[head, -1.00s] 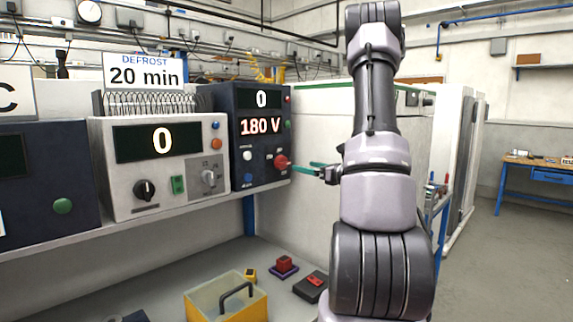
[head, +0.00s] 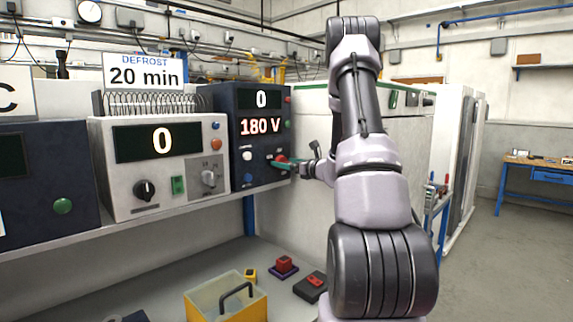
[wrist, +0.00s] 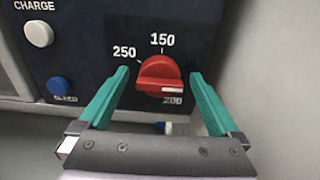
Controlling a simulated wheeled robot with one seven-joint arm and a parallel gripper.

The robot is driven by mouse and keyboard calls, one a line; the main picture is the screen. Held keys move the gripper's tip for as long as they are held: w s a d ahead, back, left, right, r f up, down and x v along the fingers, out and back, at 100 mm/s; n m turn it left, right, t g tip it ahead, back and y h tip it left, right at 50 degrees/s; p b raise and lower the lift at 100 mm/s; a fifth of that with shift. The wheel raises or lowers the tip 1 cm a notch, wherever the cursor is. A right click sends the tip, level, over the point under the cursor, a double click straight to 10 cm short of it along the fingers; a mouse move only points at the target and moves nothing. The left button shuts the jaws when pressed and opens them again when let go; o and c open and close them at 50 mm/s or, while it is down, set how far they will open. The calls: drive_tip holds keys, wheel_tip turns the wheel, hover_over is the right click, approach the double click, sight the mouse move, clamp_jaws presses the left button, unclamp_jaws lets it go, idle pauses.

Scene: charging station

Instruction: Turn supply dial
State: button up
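The supply dial is a red knob (wrist: 160,75) on the dark supply panel (head: 255,108), with 250 and 150 printed above it and a partly covered label below. Its white mark sits at the lower right, by that lower label. In the head view the dial (head: 281,158) is partly covered by my fingers. My gripper (wrist: 160,73) has its two teal fingers apart, one on each side of the dial, with gaps showing between fingers and knob. My gripper (head: 284,165) is at the panel's right edge in the head view. The panel displays read 0 and 180 V.
A white button (wrist: 39,33) and a blue button (wrist: 58,87) are left of the dial. A grey unit (head: 160,165) with its own knobs stands left of the supply.

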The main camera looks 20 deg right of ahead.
drive_tip(key=c, duration=1.3)
drive_tip(key=shift+m, duration=0.4)
drive_tip(key=shift+d+m, duration=0.15)
drive_tip(key=shift+m, duration=2.35)
drive_tip(key=o, duration=1.4)
drive_tip(key=shift+c, duration=0.2)
drive_tip(key=v, duration=1)
drive_tip(key=shift+s, duration=0.35)
